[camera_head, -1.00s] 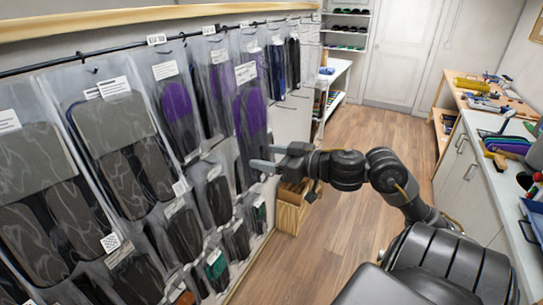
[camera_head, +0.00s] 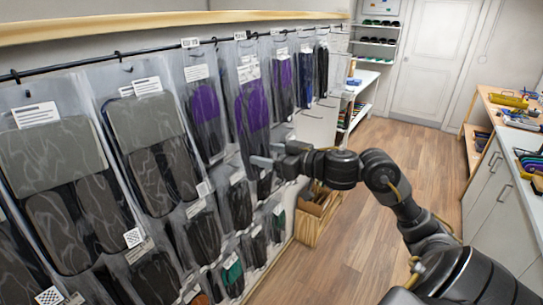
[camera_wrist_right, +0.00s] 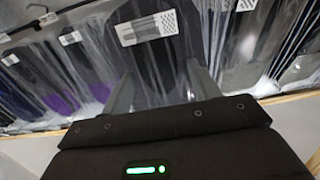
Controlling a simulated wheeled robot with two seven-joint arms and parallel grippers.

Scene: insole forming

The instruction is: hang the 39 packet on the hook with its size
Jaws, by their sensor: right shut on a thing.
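My right gripper (camera_head: 266,155) is shut on a clear packet (camera_head: 252,104) with a purple and dark insole and a white label near its top. It holds the packet upright, close in front of the hanging row; the size print is too small to read. In the right wrist view, the gripper's fingers (camera_wrist_right: 160,92) stand on both sides of a dark packet (camera_wrist_right: 152,62) with a white label. The rail (camera_head: 110,56) with its hooks runs along the left wall above the packets. I cannot tell whether the held packet's top touches a hook. My left gripper is not in view.
Grey insole packets (camera_head: 150,128) hang at the near left, and a purple one (camera_head: 205,112) hangs left of the held packet. Smaller packets hang below. A wooden crate (camera_head: 308,226) stands on the floor. The aisle floor (camera_head: 410,165) is clear behind my arm.

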